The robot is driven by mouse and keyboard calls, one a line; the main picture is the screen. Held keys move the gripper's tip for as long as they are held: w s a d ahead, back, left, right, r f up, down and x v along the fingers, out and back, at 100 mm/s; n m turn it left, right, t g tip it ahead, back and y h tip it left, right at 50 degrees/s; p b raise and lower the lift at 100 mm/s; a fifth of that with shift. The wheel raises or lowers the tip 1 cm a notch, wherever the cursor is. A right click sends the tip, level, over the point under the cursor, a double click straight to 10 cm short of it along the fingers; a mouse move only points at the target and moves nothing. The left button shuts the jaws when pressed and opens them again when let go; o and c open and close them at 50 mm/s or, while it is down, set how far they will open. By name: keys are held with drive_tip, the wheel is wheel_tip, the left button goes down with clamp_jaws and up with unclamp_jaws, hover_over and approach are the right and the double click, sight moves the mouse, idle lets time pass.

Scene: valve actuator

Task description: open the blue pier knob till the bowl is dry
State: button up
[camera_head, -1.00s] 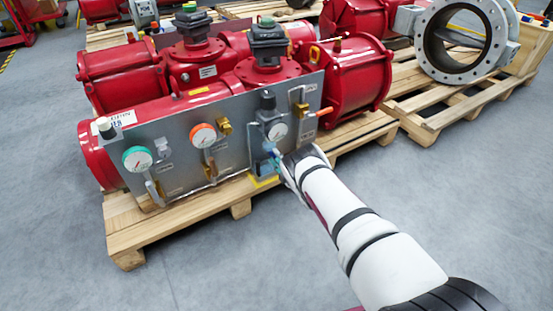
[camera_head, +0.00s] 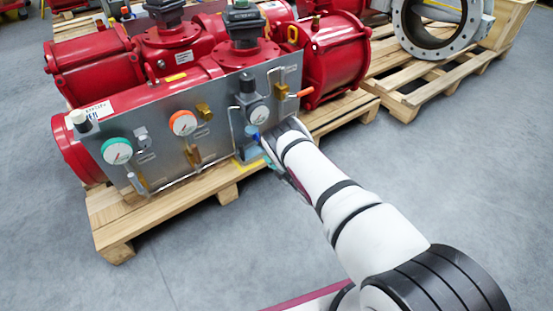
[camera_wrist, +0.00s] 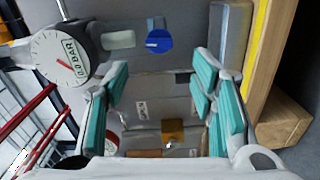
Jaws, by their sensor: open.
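The blue knob (camera_wrist: 159,40) shows in the wrist view as a round disc, beyond my gripper's tips. In the head view it is a small blue spot (camera_head: 254,133) low on the grey panel (camera_head: 215,150), below a white gauge (camera_head: 258,115). My gripper (camera_wrist: 160,85) is open, its teal-padded fingers wide apart with nothing between them. In the head view my gripper (camera_head: 272,147) is close to the panel beside the knob, partly hidden by my arm. A pale rounded part (camera_wrist: 118,40), perhaps the bowl, lies between gauge and knob; I cannot tell whether it holds liquid.
A gauge marked BAR (camera_wrist: 60,52) stands close to my left finger in the wrist view. A wooden pallet (camera_head: 165,205) carries the red actuator (camera_head: 150,90). An orange-tipped lever (camera_head: 304,92) sticks out right of the knob.

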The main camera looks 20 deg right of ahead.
drive_tip(key=shift+v, duration=2.2)
drive_tip(key=shift+w, duration=0.1)
